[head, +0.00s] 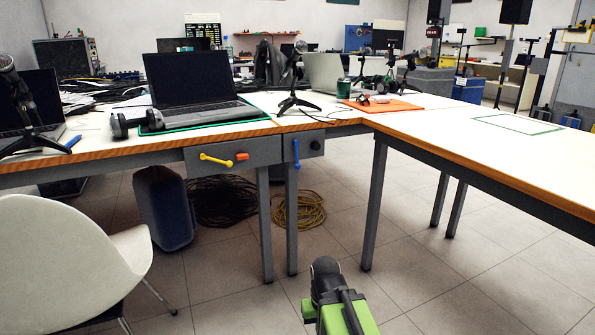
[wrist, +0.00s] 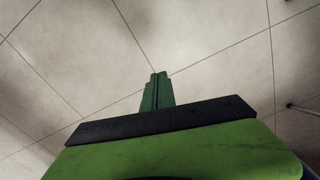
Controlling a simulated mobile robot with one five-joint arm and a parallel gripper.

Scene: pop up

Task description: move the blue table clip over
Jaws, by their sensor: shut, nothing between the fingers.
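A small upright blue piece (head: 296,152), which looks like the blue table clip, is on the grey front panel under the wooden table edge, left of the table corner. It does not show in the wrist view. My gripper (wrist: 157,78) is shut and empty, its dark green fingers together over bare floor tiles. In the head view, my green and black arm shows at the bottom centre, well in front of and below the table. The fingers cannot be made out there.
A yellow handle-like piece (head: 217,160) and an orange one (head: 242,156) are on the panel to the left. A white chair (head: 65,260) stands at front left. The right table (head: 480,145) has a green outlined rectangle (head: 517,124) on bare white top. Floor ahead is clear.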

